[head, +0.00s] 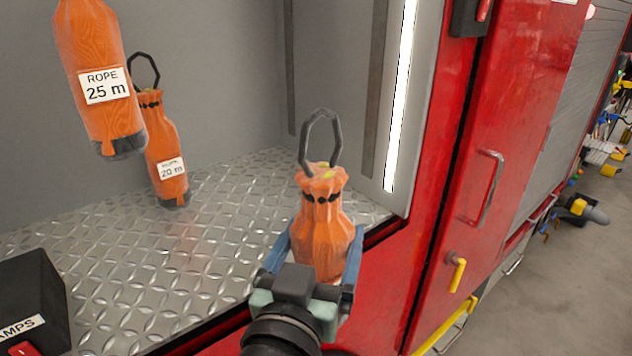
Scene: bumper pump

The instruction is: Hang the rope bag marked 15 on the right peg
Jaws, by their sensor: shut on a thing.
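An orange rope bag (322,215) with a dark grey loop on top is between the blue-grey fingers of my gripper (319,243). My gripper is shut on its body, and the bag is roughly upright at the front edge of the locker. No label shows on this bag, so I cannot read its number. The loop stands free above the bag and touches nothing. No peg is visible in the head view.
A bag marked 25 m (97,80) is at the upper left, its top cut off. A bag marked 20 m (165,155) is behind it, slightly tilted. A black box (35,300) sits front left on the tread-plate floor (225,225). A red door (490,130) is at right.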

